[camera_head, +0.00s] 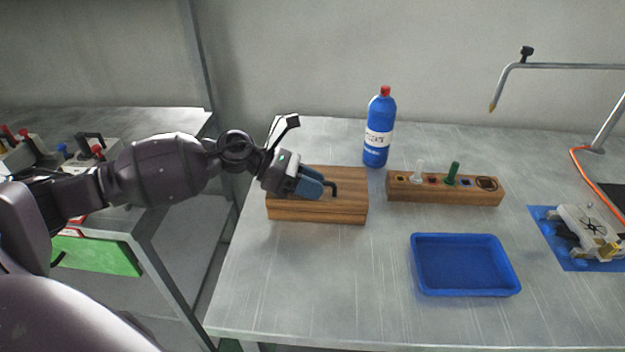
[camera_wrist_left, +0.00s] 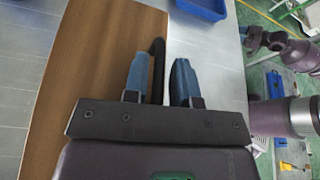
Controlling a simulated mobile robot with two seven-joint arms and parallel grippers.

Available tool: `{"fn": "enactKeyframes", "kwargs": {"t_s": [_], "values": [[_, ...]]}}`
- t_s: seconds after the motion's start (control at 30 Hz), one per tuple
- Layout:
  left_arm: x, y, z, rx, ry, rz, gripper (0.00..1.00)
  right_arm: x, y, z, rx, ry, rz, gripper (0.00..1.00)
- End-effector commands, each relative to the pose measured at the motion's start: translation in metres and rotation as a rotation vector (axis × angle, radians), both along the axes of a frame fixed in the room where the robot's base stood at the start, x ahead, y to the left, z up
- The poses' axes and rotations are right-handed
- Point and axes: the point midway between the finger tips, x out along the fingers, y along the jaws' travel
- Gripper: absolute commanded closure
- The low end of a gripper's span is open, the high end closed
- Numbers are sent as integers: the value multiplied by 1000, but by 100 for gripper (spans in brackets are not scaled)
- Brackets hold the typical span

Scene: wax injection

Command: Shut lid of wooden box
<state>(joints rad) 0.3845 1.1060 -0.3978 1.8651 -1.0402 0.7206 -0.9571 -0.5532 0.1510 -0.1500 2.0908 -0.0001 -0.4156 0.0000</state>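The wooden box (camera_head: 318,214) stands on the left part of the metal table, and its lid (camera_head: 350,184) looks down flat on it. A dark handle (camera_head: 333,186) stands up from the lid. My left gripper (camera_head: 318,185) is low over the lid at the handle. In the left wrist view the two blue fingers (camera_wrist_left: 158,82) are apart. The dark handle (camera_wrist_left: 157,62) shows between them, close to the left finger, over the brown wooden lid (camera_wrist_left: 100,60).
A blue bottle (camera_head: 377,140) with a red cap stands behind the box. A wooden holder (camera_head: 440,192) with small tools is to the right. An empty blue tray (camera_head: 465,292) lies in front of it. The table's front left is clear.

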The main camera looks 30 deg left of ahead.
Motion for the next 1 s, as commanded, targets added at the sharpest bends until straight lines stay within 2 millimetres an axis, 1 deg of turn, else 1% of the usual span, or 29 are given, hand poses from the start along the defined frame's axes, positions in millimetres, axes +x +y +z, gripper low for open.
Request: {"fn": "enactKeyframes", "kwargs": {"t_s": [0.03, 0.07, 0.33, 0.47, 0.57, 0.8, 1.0], "values": [[0, 0, 1, 0, -2, 0, 67, 0, 1, 0, 2, -1, -2, 46], [1, 0, 1, 0, -2, 0, 64, 0, 1, 0, 3, -1, -2, 46], [1, 1, 3, 1, -6, 2, 64, 1, 2, 0, 8, -2, -6, 46], [-1, 8, 5, 1, -6, 3, 64, 1, 2, 1, 7, -2, -6, 46], [-6, 20, 10, 3, -6, 4, 64, 1, 1, 1, 5, -2, -5, 46], [-21, 58, 27, 2, -5, 5, 64, 0, -1, 2, -3, -1, 1, 46], [-31, 83, 37, 2, -5, 2, 64, 0, -2, 4, -6, -2, 3, 46]]}}
